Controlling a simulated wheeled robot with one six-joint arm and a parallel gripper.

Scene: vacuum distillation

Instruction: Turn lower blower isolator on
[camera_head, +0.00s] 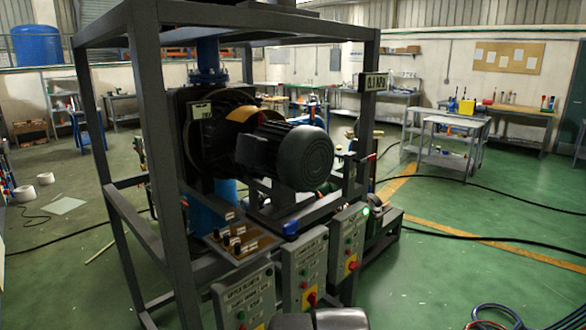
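Three grey control boxes stand in a row at the foot of a grey frame: a left box (238,302), a middle box (315,258) and a right box (338,243). Their labels are too small to read surely, so I cannot tell which is the lower blower isolator. The middle box has a red switch (311,298) low on its front. The right box has a red switch on a yellow plate (351,266). The left box's lower part is cut off by the picture edge. My gripper is not in view; a dark part at the bottom centre seems to be my arm.
A large dark motor (290,154) sits inside the frame above the boxes. A small panel with knobs (238,241) juts out above the left box. A green lamp (365,210) glows near the right box. Cables (497,316) lie on the green floor, otherwise open at right.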

